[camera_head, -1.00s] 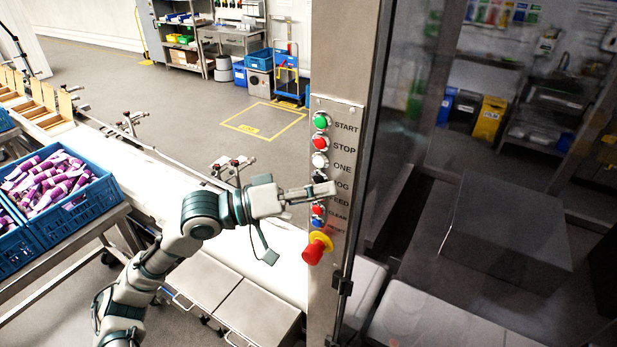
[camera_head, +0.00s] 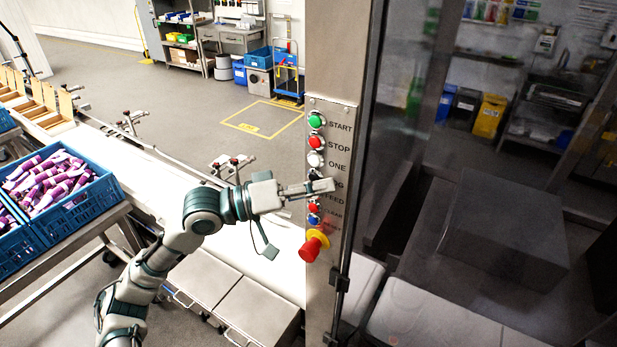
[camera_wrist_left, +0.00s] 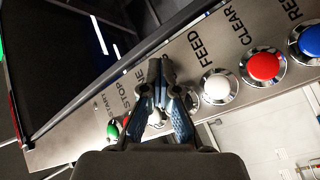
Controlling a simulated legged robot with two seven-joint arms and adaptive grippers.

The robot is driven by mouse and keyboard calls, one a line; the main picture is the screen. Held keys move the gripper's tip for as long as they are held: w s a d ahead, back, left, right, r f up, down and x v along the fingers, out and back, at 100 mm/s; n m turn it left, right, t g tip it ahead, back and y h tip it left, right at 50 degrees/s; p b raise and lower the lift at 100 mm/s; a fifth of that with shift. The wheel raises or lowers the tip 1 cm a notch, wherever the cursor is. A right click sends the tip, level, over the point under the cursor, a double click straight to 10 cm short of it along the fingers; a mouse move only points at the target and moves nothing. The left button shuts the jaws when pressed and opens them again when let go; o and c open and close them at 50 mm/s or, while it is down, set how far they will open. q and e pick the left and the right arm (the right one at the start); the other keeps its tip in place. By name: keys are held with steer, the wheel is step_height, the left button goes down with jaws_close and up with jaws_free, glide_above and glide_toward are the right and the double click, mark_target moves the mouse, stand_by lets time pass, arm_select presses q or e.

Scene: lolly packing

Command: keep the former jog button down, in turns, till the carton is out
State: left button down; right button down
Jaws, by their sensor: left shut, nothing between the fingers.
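The button panel (camera_head: 330,150) is upright on a steel post, with green START (camera_head: 316,121), red STOP (camera_head: 316,143) and white ONE (camera_head: 315,160) above my left gripper (camera_head: 328,186). The black jog button (camera_head: 315,174) shows only in part behind the fingers. My left gripper is shut and empty, its fingers across the panel at the JOG label. In the left wrist view the shut fingertips (camera_wrist_left: 160,66) lie between ONE and the white FEED button (camera_wrist_left: 218,87) and hide the jog button. I cannot tell whether it is pressed. My right gripper is not in view.
A red knob with a yellow collar (camera_head: 312,246) sticks out low on the panel. A dark glass door (camera_head: 410,130) is right of it. Blue crates (camera_head: 85,208) of purple tubes stand at left, near brown cardboard pieces (camera_head: 45,108) on the white conveyor (camera_head: 150,175).

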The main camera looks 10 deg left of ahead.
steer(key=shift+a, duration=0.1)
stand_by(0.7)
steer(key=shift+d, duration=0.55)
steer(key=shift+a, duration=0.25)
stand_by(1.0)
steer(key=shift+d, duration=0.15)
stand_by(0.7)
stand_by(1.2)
